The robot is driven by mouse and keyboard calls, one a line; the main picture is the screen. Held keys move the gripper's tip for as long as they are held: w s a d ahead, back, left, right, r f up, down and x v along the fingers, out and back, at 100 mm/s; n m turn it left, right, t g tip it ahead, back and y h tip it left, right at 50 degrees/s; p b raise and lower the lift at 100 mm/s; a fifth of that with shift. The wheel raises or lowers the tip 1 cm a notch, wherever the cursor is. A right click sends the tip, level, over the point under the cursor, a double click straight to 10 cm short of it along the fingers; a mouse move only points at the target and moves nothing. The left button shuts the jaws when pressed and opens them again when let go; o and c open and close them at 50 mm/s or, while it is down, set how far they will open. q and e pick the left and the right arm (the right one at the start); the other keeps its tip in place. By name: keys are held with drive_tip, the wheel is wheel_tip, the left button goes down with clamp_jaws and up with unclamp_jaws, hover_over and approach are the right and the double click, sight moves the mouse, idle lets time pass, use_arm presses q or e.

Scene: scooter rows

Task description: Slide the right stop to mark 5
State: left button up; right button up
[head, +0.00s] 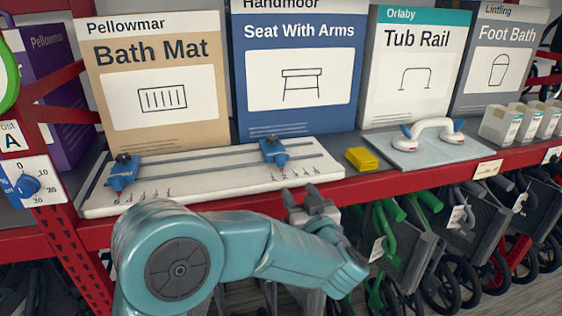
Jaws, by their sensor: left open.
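A white board (215,187) with two grey rails lies on the red-edged shelf. The right stop (273,152), a blue block with a dark knob, sits on the rails right of the board's middle. The left stop (122,174), also blue, sits near the board's left end. Scale marks with small numbers are printed along the front of the board near both ends; the numbers are too small to read surely. My left gripper (303,194) is open and empty at the board's front edge, below and right of the right stop, apart from it. My right gripper is not in view.
A yellow block (362,159) lies right of the board. A grey plate (424,150) with a white suction handle (430,131) is farther right. Large boxes (298,70) stand behind. A dial panel (30,183) is at the left. Wheeled frames (460,250) hang below the shelf.

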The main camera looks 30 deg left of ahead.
sight(282, 162)
use_arm(q)
drive_tip(key=p+x, duration=0.2)
drive_tip(key=x, duration=1)
drive_tip(key=shift+w+a, duration=0.1)
drive_tip(key=shift+w, duration=0.2)
drive_tip(key=shift+w+a, duration=0.35)
drive_tip(key=shift+a, duration=0.15)
drive_tip(key=shift+w, duration=0.1)
clamp_jaws()
